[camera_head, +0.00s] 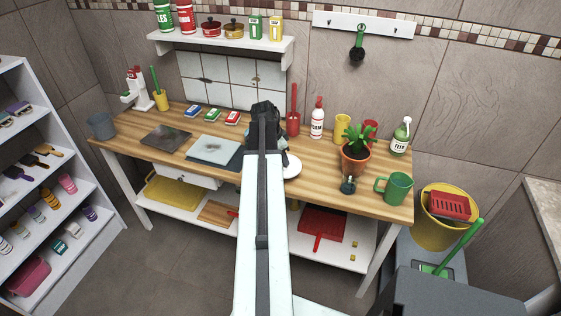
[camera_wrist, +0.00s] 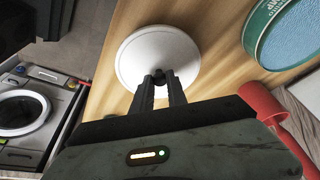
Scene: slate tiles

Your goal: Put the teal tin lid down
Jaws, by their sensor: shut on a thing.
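A round white lid (camera_wrist: 158,52) with a dark knob shows in the wrist view; its rim peeks out right of my arm in the head view (camera_head: 292,166). My gripper (camera_wrist: 159,80) is shut on the knob, at the lid's near side in the picture. The lid is over the wooden worktop (camera_wrist: 110,85); I cannot tell whether it touches it. A teal tin (camera_wrist: 285,32) stands open at the upper right of the wrist view, with blue contents and no lid on it. In the head view my arm hides the tin and most of the gripper (camera_head: 266,108).
A red holder (camera_head: 293,122), a spray bottle (camera_head: 317,118), a potted plant (camera_head: 355,157) and a green mug (camera_head: 397,187) stand right of my arm. A pale board (camera_head: 214,151) and dark tile (camera_head: 166,138) lie left. Bare wood shows at the front right.

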